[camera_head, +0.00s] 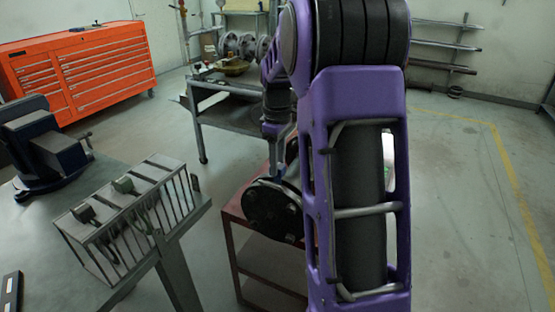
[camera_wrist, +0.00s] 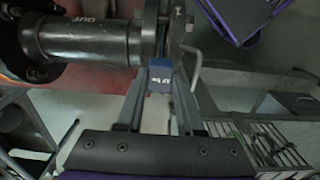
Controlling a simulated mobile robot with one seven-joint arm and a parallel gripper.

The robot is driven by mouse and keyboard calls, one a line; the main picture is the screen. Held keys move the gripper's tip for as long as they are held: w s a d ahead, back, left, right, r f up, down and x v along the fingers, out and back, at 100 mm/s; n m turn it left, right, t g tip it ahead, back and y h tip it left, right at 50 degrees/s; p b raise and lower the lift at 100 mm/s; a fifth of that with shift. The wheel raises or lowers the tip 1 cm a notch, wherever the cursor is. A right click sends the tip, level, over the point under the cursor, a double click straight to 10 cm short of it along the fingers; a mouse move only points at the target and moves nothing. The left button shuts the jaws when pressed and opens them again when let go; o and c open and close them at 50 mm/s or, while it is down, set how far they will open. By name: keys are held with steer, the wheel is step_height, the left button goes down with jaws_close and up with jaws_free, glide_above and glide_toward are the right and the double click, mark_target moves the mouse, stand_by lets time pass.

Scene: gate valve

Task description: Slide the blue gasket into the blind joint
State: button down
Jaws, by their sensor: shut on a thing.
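In the wrist view, my gripper (camera_wrist: 160,88) is shut on the blue gasket (camera_wrist: 160,76), whose tab with small white markings shows between the fingertips. The far part of the gasket is hidden at the flanges. The blind joint (camera_wrist: 163,30) is a pair of dark flanges at the end of a dark pipe (camera_wrist: 85,42) marked "OUT". The tab is right by the flange edge; I cannot tell how far the gasket is between the flanges. In the head view, a dark round flange (camera_head: 272,207) shows beside my arm, which hides most of the joint and the gripper.
A red-framed stand (camera_head: 232,216) is under the pipework. A grey bench (camera_head: 60,220) with a blue vise (camera_head: 50,150) and a slotted rack (camera_head: 130,210) is at left. Behind are a dark table (camera_head: 225,105) and an orange tool cabinet (camera_head: 80,72). Floor at right is clear.

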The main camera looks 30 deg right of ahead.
steer(key=shift+f, duration=0.95)
steer(key=shift+c, duration=2.3)
jaws_free()
steer(key=shift+r, duration=0.1)
step_height(320, 180, up, 17)
steer(key=p, duration=0.3)
steer(key=shift+p, duration=0.35)
steer(key=shift+r, duration=0.1)
